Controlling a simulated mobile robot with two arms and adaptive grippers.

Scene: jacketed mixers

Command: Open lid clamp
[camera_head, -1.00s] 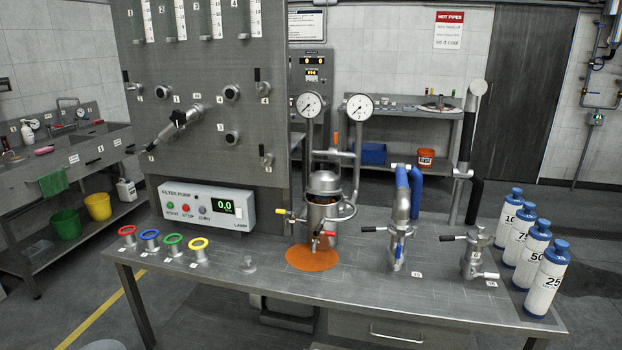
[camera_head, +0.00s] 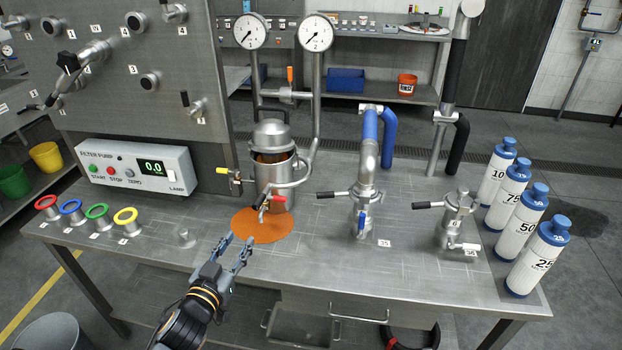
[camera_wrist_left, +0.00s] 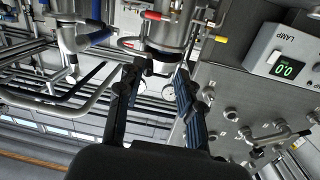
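The steel mixer vessel (camera_head: 275,181) stands at mid-table, with a domed lid (camera_head: 271,134) above an amber band. A red-handled tap (camera_head: 266,202) is on its front and a yellow-handled valve (camera_head: 233,178) on its left. I cannot make out a lid clamp on it for certain. Two steel fittings with black handles stand to the right, one by label 35 (camera_head: 363,206) and one by label 36 (camera_head: 456,222). My left gripper (camera_head: 240,240) is open and empty, in front of the vessel and apart from it. Its open fingers (camera_wrist_left: 156,78) also show in the left wrist view. My right gripper is out of view.
Coloured rings (camera_head: 98,212) and the filter pump box (camera_head: 136,168) are at left. Blue-capped bottles (camera_head: 520,221) line the right edge. Gauge pipes (camera_head: 317,95) rise behind the vessel. The front right tabletop is clear.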

